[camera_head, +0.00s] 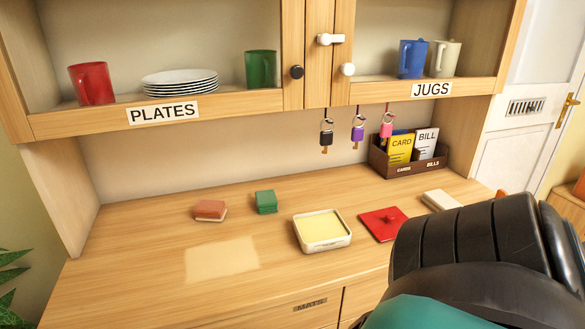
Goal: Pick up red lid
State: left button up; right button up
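The red lid (378,229) is a flat square with a small round knob on top. It lies on the wooden counter, right of centre, apart from the white tub (325,247), which stands open just to its left with pale yellow contents. A black and teal part of my arm rises at the lower right, in front of the counter close to the lid, and hides what lies behind it. Neither gripper's fingers show in this view.
A brown-red block (210,209), a green block (266,202) and a whitish block (440,201) lie on the counter. A card and bill holder (408,167) stands at the back right, with keys hanging nearby. The front left counter is clear.

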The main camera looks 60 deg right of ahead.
aim_at(385, 224)
jog(key=z, duration=2)
